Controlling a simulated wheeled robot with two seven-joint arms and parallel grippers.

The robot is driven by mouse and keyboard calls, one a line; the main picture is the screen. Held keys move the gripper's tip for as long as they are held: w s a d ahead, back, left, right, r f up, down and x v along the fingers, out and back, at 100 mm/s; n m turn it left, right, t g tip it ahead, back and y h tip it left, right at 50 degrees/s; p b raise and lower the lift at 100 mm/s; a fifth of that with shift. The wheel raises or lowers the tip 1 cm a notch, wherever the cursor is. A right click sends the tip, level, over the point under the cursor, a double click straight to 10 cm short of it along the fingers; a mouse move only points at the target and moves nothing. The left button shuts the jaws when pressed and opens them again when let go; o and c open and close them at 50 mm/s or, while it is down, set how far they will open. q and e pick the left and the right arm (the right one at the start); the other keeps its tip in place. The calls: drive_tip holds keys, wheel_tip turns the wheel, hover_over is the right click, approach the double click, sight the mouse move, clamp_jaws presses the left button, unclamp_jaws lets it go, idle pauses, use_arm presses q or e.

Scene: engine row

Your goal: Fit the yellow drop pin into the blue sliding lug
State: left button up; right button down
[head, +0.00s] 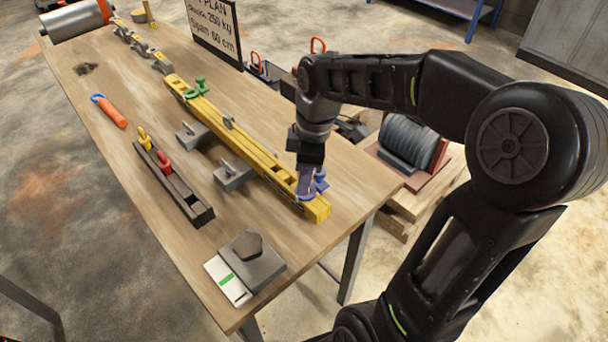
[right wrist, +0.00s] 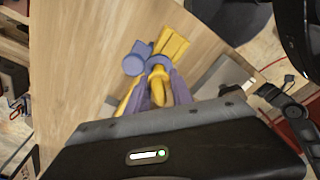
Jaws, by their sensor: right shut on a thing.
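The blue sliding lug (head: 322,181) sits on the near end of the long yellow beam (head: 240,140). In the right wrist view the lug (right wrist: 135,62) shows a round knob and a collar beside the fingertips. My right gripper (head: 305,193) is at the lug, pointing down. It is shut on a yellow piece (right wrist: 158,90), which looks like the yellow drop pin. The piece's lower end is at the collar; how deep it sits is hidden. My left gripper is not in view.
A dark rack (head: 182,190) holds another yellow piece (head: 144,138) and a red pin (head: 163,166). A green lug (head: 197,88) sits farther up the beam. Grey blocks (head: 232,174) stand beside the beam. A grey block (head: 252,262) and white card (head: 227,280) lie near the front edge.

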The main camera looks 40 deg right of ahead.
drive_tip(key=shift+f+b, duration=0.4)
drive_tip(key=shift+f, duration=0.2)
drive_tip(key=c, duration=1)
unclamp_jaws()
drive_tip(key=shift+c, duration=0.2)
drive_tip(key=shift+r, duration=0.1)
drive_tip(key=r, duration=0.7)
drive_tip(key=shift+s+d+r, duration=0.3)
drive_tip(key=shift+d, duration=0.05)
